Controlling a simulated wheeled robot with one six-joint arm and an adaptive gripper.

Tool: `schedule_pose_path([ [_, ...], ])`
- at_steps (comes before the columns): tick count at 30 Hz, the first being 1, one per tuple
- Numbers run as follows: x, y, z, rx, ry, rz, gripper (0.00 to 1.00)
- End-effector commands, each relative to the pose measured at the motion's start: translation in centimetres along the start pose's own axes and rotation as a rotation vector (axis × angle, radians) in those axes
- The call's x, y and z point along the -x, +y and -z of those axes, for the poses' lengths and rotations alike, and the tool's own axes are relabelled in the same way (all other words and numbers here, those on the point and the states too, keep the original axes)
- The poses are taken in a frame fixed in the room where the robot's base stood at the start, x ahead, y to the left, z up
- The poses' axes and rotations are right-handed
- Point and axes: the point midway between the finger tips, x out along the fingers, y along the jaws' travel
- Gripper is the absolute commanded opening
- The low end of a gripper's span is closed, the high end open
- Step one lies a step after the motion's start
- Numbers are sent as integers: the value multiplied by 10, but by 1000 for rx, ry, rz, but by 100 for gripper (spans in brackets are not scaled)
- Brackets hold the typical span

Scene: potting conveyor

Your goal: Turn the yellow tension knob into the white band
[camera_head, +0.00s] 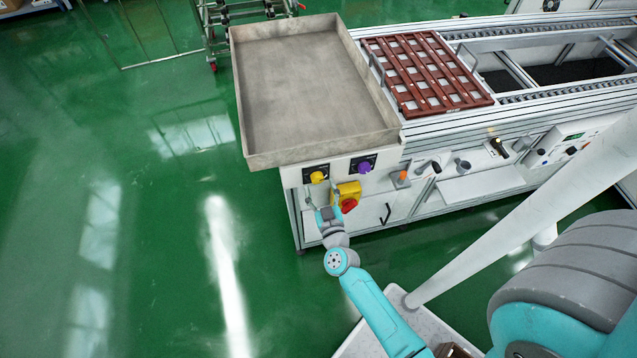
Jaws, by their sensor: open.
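The yellow tension knob (317,177) sits on a dark plate on the front panel of the conveyor end, at the upper left of the panel. The white band is too small to make out. My gripper (322,198) is open, just below the yellow knob in the picture. Its fingers point up towards the panel, and one finger shows on each side. I cannot tell whether they touch anything.
A purple knob (364,167) sits to the right of the yellow one. A red rotary switch on a yellow box (348,195) is close to my gripper's right. A grey tray (247,104) overhangs above. Green floor (170,250) is clear on the left.

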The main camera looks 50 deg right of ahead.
Motion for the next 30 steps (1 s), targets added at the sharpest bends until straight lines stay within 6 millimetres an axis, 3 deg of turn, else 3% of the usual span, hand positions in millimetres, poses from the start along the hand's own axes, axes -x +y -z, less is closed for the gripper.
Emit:
schedule_pose_path([
  [6, -20, 0, 0, 1, 0, 0, 66],
  [16, -23, 0, 0, 0, -1, 1, 66],
  [17, -23, 0, 0, 0, -1, 1, 63],
  [24, -23, 0, 0, 0, -1, 1, 6],
  [30, -23, 0, 0, -7, -1, 1, 6],
])
